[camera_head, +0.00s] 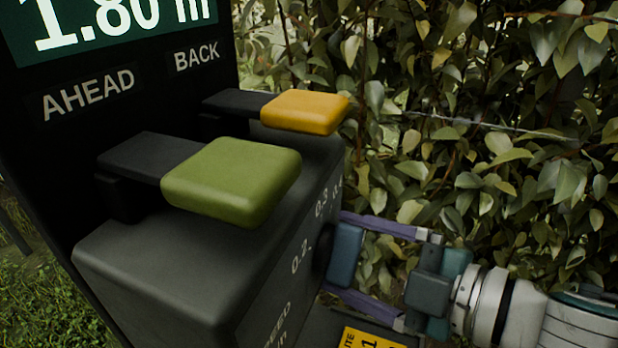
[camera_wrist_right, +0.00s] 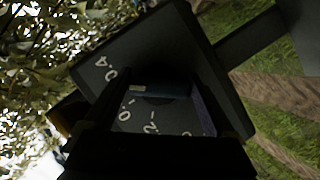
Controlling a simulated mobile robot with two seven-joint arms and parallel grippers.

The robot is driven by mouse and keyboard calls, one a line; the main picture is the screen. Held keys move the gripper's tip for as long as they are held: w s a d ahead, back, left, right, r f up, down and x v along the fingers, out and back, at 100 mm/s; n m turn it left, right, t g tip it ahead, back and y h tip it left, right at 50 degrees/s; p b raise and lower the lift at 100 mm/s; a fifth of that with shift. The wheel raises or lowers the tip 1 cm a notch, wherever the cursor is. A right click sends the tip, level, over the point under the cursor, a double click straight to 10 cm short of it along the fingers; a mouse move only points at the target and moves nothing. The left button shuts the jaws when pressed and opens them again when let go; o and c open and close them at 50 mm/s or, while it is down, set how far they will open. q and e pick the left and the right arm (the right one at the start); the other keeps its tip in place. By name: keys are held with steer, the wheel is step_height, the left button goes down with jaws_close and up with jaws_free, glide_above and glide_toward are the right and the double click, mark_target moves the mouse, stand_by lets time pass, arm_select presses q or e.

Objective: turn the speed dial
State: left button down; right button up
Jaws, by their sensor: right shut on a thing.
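The speed dial (camera_head: 345,256) is a blue knob on the right side of a dark control box (camera_head: 150,275), beside printed numbers such as 0.2, 0.3 and 0.4. My right gripper (camera_head: 334,252) comes in from the right, its two purple fingers above and below the knob, shut on it. In the right wrist view, my gripper (camera_wrist_right: 165,105) covers most of the dial, and the numbers show around it. My left gripper is not in view.
A display (camera_head: 110,25) reads 1.80 m above the words AHEAD and BACK. A leafy hedge (camera_head: 480,130) stands behind. A yellow label (camera_head: 372,338) sits below.

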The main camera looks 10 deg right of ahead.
steer(key=shift+m+g+p, duration=0.3)
steer(key=shift+m+p, duration=0.2)
stand_by(0.3)
steer(key=o, duration=1.1)
steer(key=shift+c, duration=0.2)
steer(key=p+v, duration=0.1)
steer(key=v, duration=0.9)
